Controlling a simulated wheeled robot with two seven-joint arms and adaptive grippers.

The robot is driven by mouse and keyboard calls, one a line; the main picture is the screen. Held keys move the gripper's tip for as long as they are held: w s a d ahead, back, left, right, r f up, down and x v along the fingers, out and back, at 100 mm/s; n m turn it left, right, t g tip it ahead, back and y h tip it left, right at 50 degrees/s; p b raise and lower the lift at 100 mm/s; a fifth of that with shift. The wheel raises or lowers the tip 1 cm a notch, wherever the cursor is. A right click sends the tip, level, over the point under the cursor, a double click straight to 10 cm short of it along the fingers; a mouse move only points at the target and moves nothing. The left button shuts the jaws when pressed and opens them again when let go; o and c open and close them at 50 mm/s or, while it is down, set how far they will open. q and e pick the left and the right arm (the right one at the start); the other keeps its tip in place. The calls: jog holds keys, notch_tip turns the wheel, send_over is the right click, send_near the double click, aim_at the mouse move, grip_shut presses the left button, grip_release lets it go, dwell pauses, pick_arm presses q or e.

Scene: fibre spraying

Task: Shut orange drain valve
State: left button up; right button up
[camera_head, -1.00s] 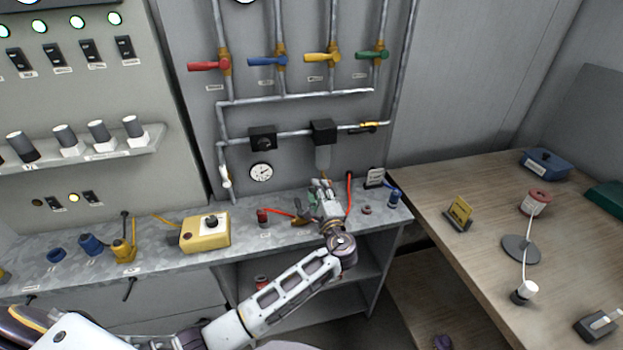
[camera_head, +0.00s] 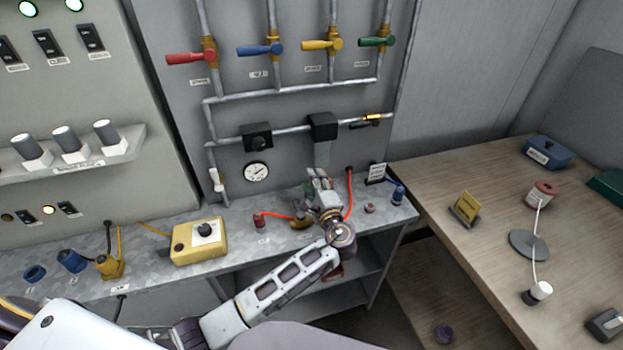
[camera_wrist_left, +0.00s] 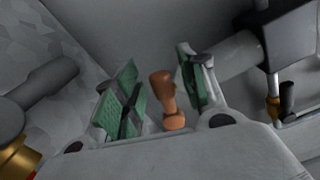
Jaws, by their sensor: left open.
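The orange drain valve handle (camera_wrist_left: 165,96) shows in the left wrist view as a small upright knob-ended lever. It stands between the two green-padded fingers of my left gripper (camera_wrist_left: 156,88), with a gap visible on each side. The fingers are open. In the head view my left gripper (camera_head: 321,186) is just below the black box (camera_head: 323,126) and its grey downpipe, over the back of the metal bench. There the gripper hides the orange handle. My right gripper is not in view.
Red (camera_head: 190,58), blue (camera_head: 259,49), yellow (camera_head: 321,44) and green (camera_head: 376,41) valve handles sit higher on the wall. A red hose (camera_head: 350,195) rises beside the gripper. A yellow control box (camera_head: 199,242) stands on the bench to the left. A wooden table is at right.

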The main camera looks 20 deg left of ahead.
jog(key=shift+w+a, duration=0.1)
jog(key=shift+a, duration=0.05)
pick_arm(q)
jog(key=shift+c, duration=0.7)
grip_shut()
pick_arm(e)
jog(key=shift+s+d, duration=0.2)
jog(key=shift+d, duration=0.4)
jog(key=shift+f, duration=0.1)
